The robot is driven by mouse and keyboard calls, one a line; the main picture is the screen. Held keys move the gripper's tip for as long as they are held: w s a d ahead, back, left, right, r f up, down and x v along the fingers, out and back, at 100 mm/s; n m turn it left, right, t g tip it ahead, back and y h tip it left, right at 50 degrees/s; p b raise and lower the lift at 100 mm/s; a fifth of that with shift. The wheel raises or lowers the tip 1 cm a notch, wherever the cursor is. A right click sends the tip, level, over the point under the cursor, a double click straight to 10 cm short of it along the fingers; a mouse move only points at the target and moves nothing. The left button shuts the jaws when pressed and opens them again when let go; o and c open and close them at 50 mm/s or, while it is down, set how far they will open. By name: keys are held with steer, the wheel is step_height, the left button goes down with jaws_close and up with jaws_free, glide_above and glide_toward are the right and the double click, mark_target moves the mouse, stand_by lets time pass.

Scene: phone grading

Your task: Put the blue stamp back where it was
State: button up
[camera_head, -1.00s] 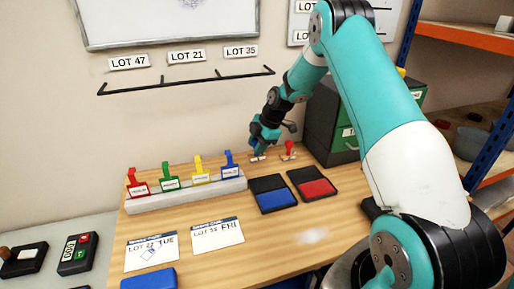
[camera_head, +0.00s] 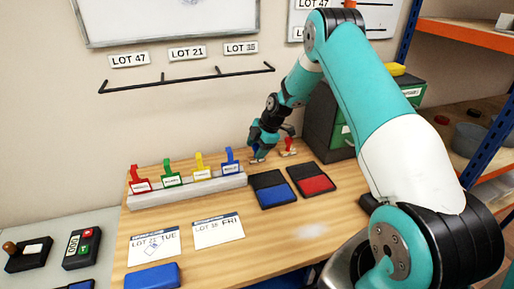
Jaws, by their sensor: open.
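My gripper (camera_head: 259,152) is at the back of the wooden table, low over the surface behind the ink pads. It is open. The blue stamp (camera_head: 254,149) is at my gripper's fingers, at table level, and mostly hidden by them. I cannot tell whether the fingers touch it. A red stamp (camera_head: 290,147) stands just to the right of my gripper. The blue ink pad (camera_head: 271,197) and the red ink pad (camera_head: 314,184) lie open in front, with their dark lids folded back.
A pale rack (camera_head: 187,191) holding red, green, yellow and blue labelled tags stands to the left. Two lot cards (camera_head: 218,236) and a blue block (camera_head: 152,277) lie in front. A green drawer cabinet (camera_head: 346,139) stands behind on the right. The front right tabletop is clear.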

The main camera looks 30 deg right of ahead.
steer(key=b+v, duration=0.3)
steer(key=v, duration=0.9)
steer(key=s+a+r+m, duration=0.1)
steer(key=s+a+r, duration=0.15)
steer(key=a, duration=0.25)
steer(key=s+a+r+m+g, duration=0.1)
steer(key=s+a+r, duration=0.15)
steer(key=a, duration=0.35)
steer(key=s+a+r+m, duration=0.1)
steer(key=s+a+r, duration=0.15)
steer(key=a, duration=0.25)
steer(key=s+a+r+m, duration=0.1)
steer(key=s+a, duration=0.3)
steer(key=s, duration=0.4)
steer(key=s+a+r+m+g, duration=0.1)
steer(key=s+a+m, duration=0.3)
steer(key=s, duration=0.5)
steer(key=s+a+r+m+g, duration=0.1)
steer(key=s+a+r+m, duration=0.1)
steer(key=s+a, duration=0.4)
steer(key=s, duration=0.2)
steer(key=shift+s+y, duration=0.35)
steer(key=shift+y, duration=0.05)
steer(key=shift+c, duration=0.2)
